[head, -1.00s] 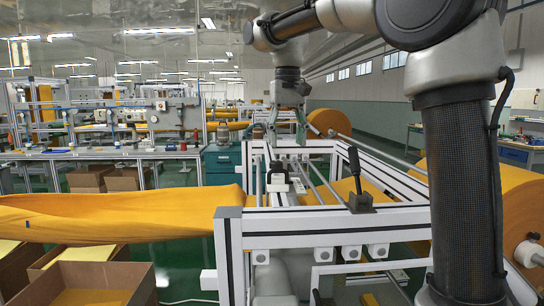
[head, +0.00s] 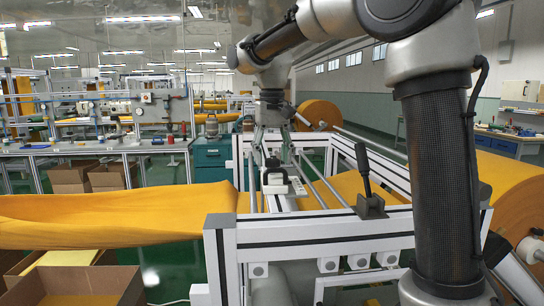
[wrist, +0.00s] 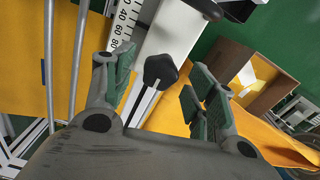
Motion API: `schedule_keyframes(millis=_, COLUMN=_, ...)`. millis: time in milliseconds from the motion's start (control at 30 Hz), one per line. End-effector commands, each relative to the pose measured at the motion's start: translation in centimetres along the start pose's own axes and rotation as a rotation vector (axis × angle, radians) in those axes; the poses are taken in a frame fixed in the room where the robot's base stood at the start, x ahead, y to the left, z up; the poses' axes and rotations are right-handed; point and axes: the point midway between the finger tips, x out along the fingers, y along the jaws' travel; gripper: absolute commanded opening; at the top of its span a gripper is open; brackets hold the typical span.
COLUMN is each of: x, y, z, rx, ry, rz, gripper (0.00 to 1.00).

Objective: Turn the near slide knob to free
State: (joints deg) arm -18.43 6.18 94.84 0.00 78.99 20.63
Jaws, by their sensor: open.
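The near slide knob, a black lobed knob (wrist: 160,70) with a pale pointer line, sits between my gripper's fingers in the wrist view. My gripper (wrist: 158,92) is open, with one green-padded finger on each side of the knob and gaps between. In the head view my gripper (head: 273,150) hangs pointing down over the white slide carriage (head: 296,187) on the frame. The knob is small and dark there. I cannot read which setting the pointer marks.
A second black knob (wrist: 204,8) is at the top of the wrist view, near a printed scale (wrist: 124,22). A black lever (head: 364,172) rises from the white frame (head: 310,228). Orange fabric (head: 110,215) runs across it. Cardboard boxes (head: 85,285) stand lower left.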

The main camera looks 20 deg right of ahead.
Motion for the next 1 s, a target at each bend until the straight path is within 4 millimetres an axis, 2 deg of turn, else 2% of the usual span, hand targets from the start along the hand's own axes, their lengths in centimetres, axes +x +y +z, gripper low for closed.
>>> schedule_keyframes(millis=300, x=0.36, y=0.00, z=0.00, rx=0.000, ry=0.000, rz=0.000, gripper=0.55)
schedule_keyframes(millis=500, x=0.35, y=0.00, z=0.00, rx=0.000, ry=0.000, rz=0.000, gripper=0.18)
schedule_keyframes(millis=567, x=0.35, y=0.00, z=0.00, rx=0.000, ry=0.000, rz=0.000, gripper=0.10)
schedule_keyframes(millis=1000, x=0.33, y=0.00, z=0.00, rx=-0.088, ry=0.000, rz=0.000, gripper=0.10)
